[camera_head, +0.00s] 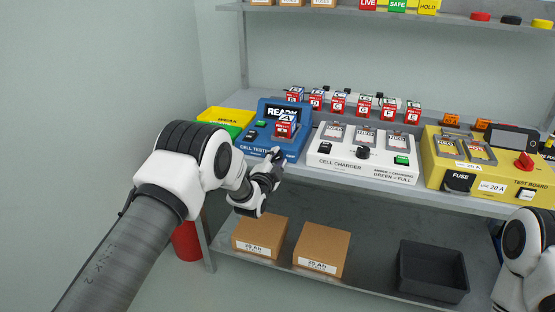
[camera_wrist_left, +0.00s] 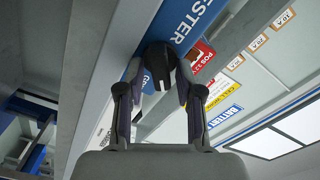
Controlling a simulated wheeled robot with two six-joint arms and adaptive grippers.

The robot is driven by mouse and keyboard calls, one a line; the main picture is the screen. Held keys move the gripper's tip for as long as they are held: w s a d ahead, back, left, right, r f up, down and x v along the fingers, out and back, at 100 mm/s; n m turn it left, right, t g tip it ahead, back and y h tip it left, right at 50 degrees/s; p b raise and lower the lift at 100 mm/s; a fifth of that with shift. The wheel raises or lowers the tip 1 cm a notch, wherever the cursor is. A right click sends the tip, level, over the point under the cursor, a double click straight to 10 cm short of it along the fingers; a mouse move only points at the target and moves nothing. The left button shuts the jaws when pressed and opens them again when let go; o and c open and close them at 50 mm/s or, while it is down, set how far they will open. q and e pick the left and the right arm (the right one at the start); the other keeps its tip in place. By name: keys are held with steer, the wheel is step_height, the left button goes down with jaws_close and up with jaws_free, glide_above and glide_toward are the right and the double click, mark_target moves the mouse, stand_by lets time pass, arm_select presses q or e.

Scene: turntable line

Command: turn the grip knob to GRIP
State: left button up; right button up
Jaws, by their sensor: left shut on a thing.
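My left gripper (camera_head: 274,162) is at the tester's lower front. In the left wrist view, the gripper (camera_wrist_left: 160,92) is shut on a black knob (camera_wrist_left: 157,58) on the blue front panel, one finger on each side. The knob is taken to be the grip knob. Most of its label is hidden, and which mark it points to cannot be told. My right gripper is out of view; only part of that arm shows at the right edge.
The white cell charger (camera_head: 362,174) stands right of the tester, and the yellow test board (camera_head: 475,200) farther right. Yellow and green trays (camera_head: 228,117) stand left of the tester. Several cells line the back. Cardboard boxes (camera_head: 322,249) and a dark crate (camera_head: 433,272) sit below.

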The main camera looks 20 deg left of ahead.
mark_target(276, 159)
arm_select(q)
steer(key=shift+a+f, duration=0.1)
steer(key=shift+a, duration=0.1)
stand_by(0.6)
steer(key=o, duration=0.8)
steer(key=shift+s, duration=0.1)
steer(key=shift+s+p, duration=0.2)
steer(key=shift+p, duration=0.1)
steer(key=shift+s+a+p, duration=0.15)
steer(key=shift+s+p, duration=0.45)
steer(key=shift+s, duration=0.6)
steer(key=shift+s+p, duration=0.45)
steer(key=shift+s, duration=0.5)
steer(key=s+p, duration=0.1)
steer(key=s, duration=0.3)
